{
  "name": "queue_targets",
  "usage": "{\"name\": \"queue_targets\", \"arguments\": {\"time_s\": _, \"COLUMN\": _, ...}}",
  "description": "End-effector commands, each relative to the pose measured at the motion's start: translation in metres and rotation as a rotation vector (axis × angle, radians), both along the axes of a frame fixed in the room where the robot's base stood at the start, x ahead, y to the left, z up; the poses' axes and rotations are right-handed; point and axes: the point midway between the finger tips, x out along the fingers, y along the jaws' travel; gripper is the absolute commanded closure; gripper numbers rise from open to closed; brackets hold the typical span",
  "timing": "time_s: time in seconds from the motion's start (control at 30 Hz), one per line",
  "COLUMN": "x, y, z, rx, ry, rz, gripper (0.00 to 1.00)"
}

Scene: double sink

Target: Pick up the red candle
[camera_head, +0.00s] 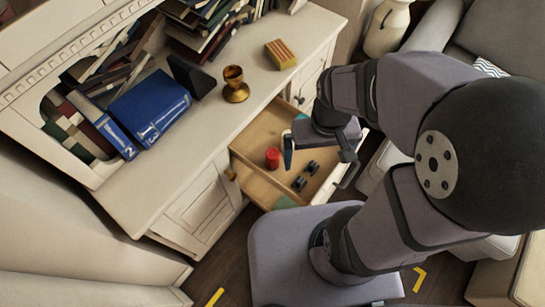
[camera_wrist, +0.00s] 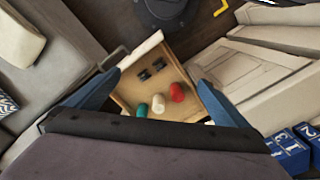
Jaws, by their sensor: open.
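The red candle (camera_head: 272,157) is a short cylinder inside the open wooden drawer (camera_head: 262,190). In the wrist view the red candle (camera_wrist: 177,92) lies toward the right side of the drawer, beside a white candle-like piece (camera_wrist: 158,104) and a green one (camera_wrist: 141,110). My gripper (camera_head: 318,157) is above the drawer, to the right of the red candle in the head view. In the wrist view the blue fingers of my gripper (camera_wrist: 159,84) are wide apart with nothing between them, and the candle is below, nearer the right finger.
Two small dark objects (camera_head: 306,175) also lie in the drawer. The drawer walls surround these things. The white cabinet top (camera_head: 165,165) holds a blue book (camera_head: 150,108), a brass goblet (camera_head: 235,85) and a striped yellow-red block (camera_head: 280,54). An armchair (camera_head: 425,40) stands at the right.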

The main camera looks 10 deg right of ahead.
Motion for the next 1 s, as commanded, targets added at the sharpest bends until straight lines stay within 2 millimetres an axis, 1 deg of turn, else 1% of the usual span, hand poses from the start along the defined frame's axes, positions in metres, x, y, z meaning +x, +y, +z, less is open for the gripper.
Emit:
{"name": "queue_targets", "arguments": {"time_s": 0.17, "x": 0.000, "y": 0.000, "z": 0.000, "rx": 0.000, "ry": 0.000, "rz": 0.000, "gripper": 0.00}}
{"name": "queue_targets", "arguments": {"time_s": 0.2, "x": 0.000, "y": 0.000, "z": 0.000, "rx": 0.000, "ry": 0.000, "rz": 0.000, "gripper": 0.05}}
{"name": "queue_targets", "arguments": {"time_s": 0.27, "x": 0.000, "y": 0.000, "z": 0.000, "rx": 0.000, "ry": 0.000, "rz": 0.000, "gripper": 0.19}}
{"name": "queue_targets", "arguments": {"time_s": 0.3, "x": 0.000, "y": 0.000, "z": 0.000, "rx": 0.000, "ry": 0.000, "rz": 0.000, "gripper": 0.29}}
{"name": "queue_targets", "arguments": {"time_s": 0.37, "x": 0.000, "y": 0.000, "z": 0.000, "rx": 0.000, "ry": 0.000, "rz": 0.000, "gripper": 0.41}}
{"name": "queue_targets", "arguments": {"time_s": 0.63, "x": 0.000, "y": 0.000, "z": 0.000, "rx": 0.001, "ry": 0.000, "rz": 0.000, "gripper": 0.41}}
{"name": "queue_targets", "arguments": {"time_s": 0.77, "x": 0.006, "y": 0.009, "z": -0.003, "rx": 0.020, "ry": -0.012, "rz": -0.006, "gripper": 0.41}}
{"name": "queue_targets", "arguments": {"time_s": 0.87, "x": 0.021, "y": 0.027, "z": -0.009, "rx": 0.060, "ry": -0.042, "rz": -0.026, "gripper": 0.41}}
{"name": "queue_targets", "arguments": {"time_s": 0.97, "x": 0.043, "y": 0.054, "z": -0.020, "rx": 0.116, "ry": -0.090, "rz": -0.070, "gripper": 0.41}}
{"name": "queue_targets", "arguments": {"time_s": 1.0, "x": 0.054, "y": 0.066, "z": -0.025, "rx": 0.139, "ry": -0.115, "rz": -0.096, "gripper": 0.41}}
